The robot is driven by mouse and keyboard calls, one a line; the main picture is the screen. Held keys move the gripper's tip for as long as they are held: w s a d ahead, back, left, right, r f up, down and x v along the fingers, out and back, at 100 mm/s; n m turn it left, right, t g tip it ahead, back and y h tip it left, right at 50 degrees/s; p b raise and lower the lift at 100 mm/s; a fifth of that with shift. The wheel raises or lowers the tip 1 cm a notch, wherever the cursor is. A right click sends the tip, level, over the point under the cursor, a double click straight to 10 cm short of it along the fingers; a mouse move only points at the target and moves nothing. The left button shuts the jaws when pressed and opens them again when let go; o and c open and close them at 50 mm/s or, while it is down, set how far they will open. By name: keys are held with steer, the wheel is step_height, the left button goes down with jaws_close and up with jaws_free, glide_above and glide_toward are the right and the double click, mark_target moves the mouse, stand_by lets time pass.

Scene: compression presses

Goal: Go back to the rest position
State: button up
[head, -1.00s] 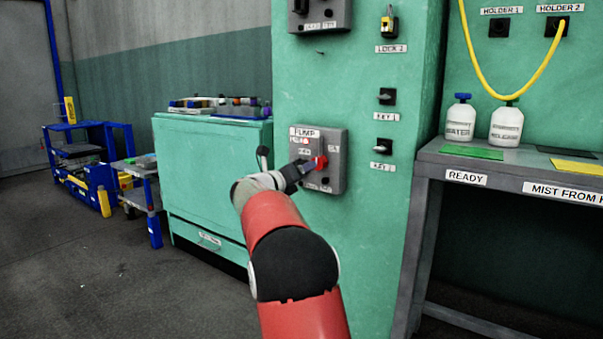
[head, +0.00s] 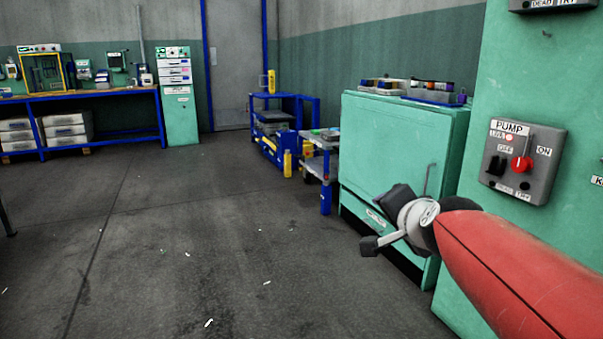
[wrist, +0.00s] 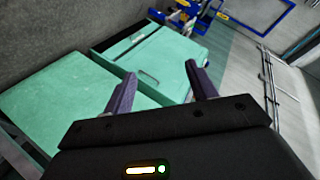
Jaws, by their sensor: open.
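My gripper (head: 383,220) is open and empty at the end of my red arm, right of centre in the head view. It is in front of the green cabinet, apart from the pump box. In the wrist view the two fingers of my gripper (wrist: 160,85) stand wide apart with nothing between them. The grey pump box (head: 523,162) with a red knob (head: 522,163) and a black switch is on the green press at the right.
The green cabinet (head: 400,150) stands close behind my gripper, with trays on top. A blue trolley (head: 322,170) is left of it. A blue-framed bench (head: 90,110) stands at the far left. The floor (head: 200,240) in the middle is mostly clear.

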steer(key=s+a+f+n+g, duration=0.1)
steer(key=s+f+n+g, duration=0.35)
steer(key=s+f, duration=0.5)
steer(key=s+f+n+g, duration=0.3)
steer(key=s+f+n, duration=0.3)
steer(key=s, duration=0.7)
step_height(320, 180, up, 12)
steer(key=p, duration=1.2)
steer(key=shift+s+a+h, duration=0.15)
steer(key=shift+h, duration=0.15)
steer(key=shift+f, duration=0.1)
